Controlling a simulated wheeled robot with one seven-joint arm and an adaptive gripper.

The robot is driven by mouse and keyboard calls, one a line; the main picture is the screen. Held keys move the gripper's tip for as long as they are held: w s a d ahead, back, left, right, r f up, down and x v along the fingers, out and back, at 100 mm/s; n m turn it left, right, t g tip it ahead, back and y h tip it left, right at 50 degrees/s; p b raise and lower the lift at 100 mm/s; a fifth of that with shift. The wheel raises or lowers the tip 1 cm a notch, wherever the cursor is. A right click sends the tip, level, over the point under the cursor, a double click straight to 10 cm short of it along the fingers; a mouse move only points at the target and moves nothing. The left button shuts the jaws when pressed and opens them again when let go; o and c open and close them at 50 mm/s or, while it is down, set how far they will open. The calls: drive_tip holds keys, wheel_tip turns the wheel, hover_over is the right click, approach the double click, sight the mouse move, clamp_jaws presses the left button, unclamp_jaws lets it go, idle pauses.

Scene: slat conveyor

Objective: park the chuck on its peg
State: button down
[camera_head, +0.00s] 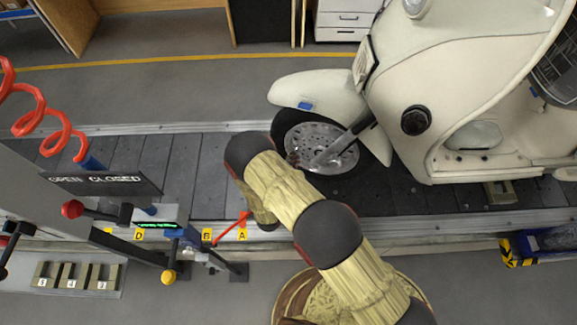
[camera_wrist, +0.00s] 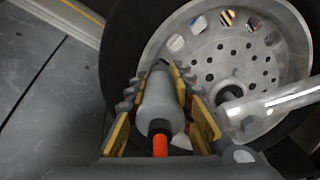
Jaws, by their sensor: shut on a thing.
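My gripper (camera_wrist: 163,78) is shut on the chuck (camera_wrist: 158,104), a grey cylinder with a dark collar and an orange-red hose end toward the camera. The yellow finger pads lie on both sides of it. The chuck's far end points at the scooter's front wheel (camera_wrist: 248,62); I cannot tell whether it touches the tyre. In the head view my arm hides the gripper and chuck beside the wheel (camera_head: 322,146). I cannot make out the peg for certain in either view.
A cream scooter (camera_head: 460,100) stands on the slat conveyor (camera_head: 185,165). A station with an "OPEN CLOSED" plate (camera_head: 105,183), red and yellow knobs and a red coiled hose (camera_head: 42,118) is at left. Yellow letter tags (camera_head: 242,234) line the front rail. Bare slats lie left of the wheel.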

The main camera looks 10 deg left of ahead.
drive_tip(key=shift+s, duration=0.15)
drive_tip(key=shift+s+a+r+p, duration=0.1)
drive_tip(key=shift+s+r+p, duration=0.1)
drive_tip(key=shift+s, duration=0.75)
drive_tip(key=shift+s+a+r+p, duration=0.1)
drive_tip(key=shift+s+r+p, duration=0.1)
drive_tip(key=shift+s, duration=0.7)
drive_tip(key=shift+s+r+p, duration=0.1)
drive_tip(key=shift+s+p, duration=0.1)
drive_tip(key=shift+s, duration=0.75)
